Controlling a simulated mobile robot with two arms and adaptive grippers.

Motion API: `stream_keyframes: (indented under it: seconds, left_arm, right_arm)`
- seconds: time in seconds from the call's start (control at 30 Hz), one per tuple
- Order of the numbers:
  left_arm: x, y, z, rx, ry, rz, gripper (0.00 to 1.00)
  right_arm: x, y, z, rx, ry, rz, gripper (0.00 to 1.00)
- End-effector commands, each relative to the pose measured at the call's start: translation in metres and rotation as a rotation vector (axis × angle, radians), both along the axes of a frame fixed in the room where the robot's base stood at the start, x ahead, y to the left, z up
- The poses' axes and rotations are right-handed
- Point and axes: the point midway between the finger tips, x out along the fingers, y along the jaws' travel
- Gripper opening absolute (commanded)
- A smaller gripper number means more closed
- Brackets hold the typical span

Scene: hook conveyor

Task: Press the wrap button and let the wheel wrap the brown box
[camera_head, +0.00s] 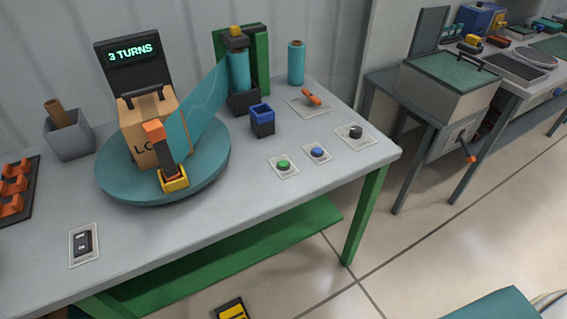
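The brown box (139,133) stands upright on the teal round wheel (112,178), with dark letters partly hidden on its front and a dark handle on top. A teal film sheet (200,108) stretches from a teal roll (239,70) to an orange and dark clamp post (162,150) at the wheel's front. Right of the wheel are a green button (284,164) and a blue button (317,152) on white plates; their labels are too small to read. A dark display (130,50) behind the box reads "3 TURNS".
On the table (225,215) are a black switch (83,243), a dark knob (356,132), an orange lever (312,97), a blue-rimmed cup (262,124), a spare teal roll (296,62) and a grey bin (68,138). The front right tabletop is clear. Another bench stands right.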

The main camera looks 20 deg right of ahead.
Motion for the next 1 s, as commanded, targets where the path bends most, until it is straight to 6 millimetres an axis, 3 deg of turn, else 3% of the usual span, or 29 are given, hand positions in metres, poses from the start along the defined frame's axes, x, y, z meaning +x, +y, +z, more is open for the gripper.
stream_keyframes:
  seconds: [0.03, 0.13, 1.0]
  left_arm:
    - [0.0000, -0.0001, 0.0000, 0.000, 0.000, 0.000, 0.51]
    - [0.0000, -0.0001, 0.0000, 0.000, 0.000, 0.000, 0.51]
    - [-0.0006, 0.0001, -0.0001, 0.000, 0.001, 0.000, 0.51]
  right_arm:
    - [0.0000, 0.0000, 0.0000, 0.000, 0.000, 0.000, 0.18]
    - [0.0001, 0.0000, 0.0000, 0.000, 0.000, 0.000, 0.00]
    - [0.0000, 0.0001, 0.0000, 0.000, 0.000, 0.000, 0.00]
